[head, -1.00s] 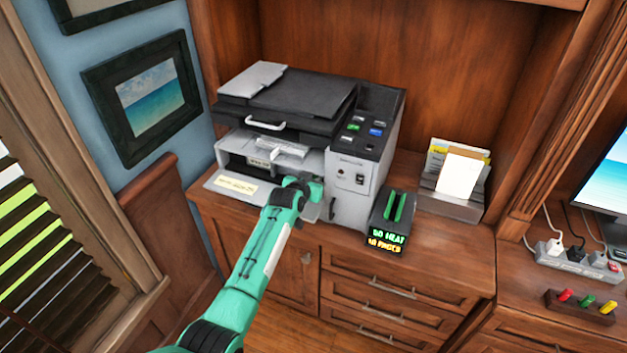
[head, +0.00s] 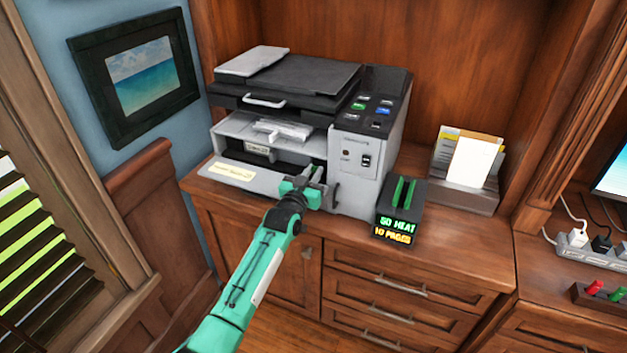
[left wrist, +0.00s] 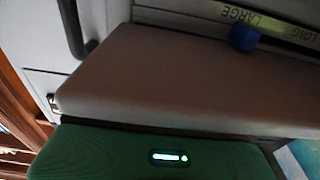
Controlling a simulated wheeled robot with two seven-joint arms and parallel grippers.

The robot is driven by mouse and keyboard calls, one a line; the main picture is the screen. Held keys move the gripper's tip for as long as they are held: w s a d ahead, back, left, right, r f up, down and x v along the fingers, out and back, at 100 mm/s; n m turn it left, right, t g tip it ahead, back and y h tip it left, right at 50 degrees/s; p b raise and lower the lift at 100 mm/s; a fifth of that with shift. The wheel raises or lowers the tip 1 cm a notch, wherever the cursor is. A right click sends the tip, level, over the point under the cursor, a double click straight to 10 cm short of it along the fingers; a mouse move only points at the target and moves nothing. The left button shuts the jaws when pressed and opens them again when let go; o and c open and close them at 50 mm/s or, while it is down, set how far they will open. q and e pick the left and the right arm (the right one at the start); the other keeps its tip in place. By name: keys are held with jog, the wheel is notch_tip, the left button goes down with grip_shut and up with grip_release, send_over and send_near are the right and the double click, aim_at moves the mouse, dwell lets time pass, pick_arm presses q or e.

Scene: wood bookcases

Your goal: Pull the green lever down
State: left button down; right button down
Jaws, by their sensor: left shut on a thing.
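The printer (head: 370,135) stands on the wooden counter with its front tray (head: 232,174) folded down. My right gripper is out of view.
A black box (head: 400,212) with two green strips and a lit display stands right of the printer. A black handle (head: 335,194) is close right of my gripper. A blue tab (left wrist: 243,38) sits by size labels.

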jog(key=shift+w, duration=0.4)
pick_arm(q)
jog(key=c, duration=1.6)
grip_release()
jog(key=shift+c, duration=0.2)
jog(key=shift+s+f, duration=0.1)
jog(key=b+v, duration=0.1)
jog(key=v, duration=1.2)
jog(key=shift+s+a, duration=0.15)
jog(key=shift+s, duration=0.2)
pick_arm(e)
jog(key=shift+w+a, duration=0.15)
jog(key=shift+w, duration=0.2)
pick_arm(q)
jog(key=shift+f, duration=0.15)
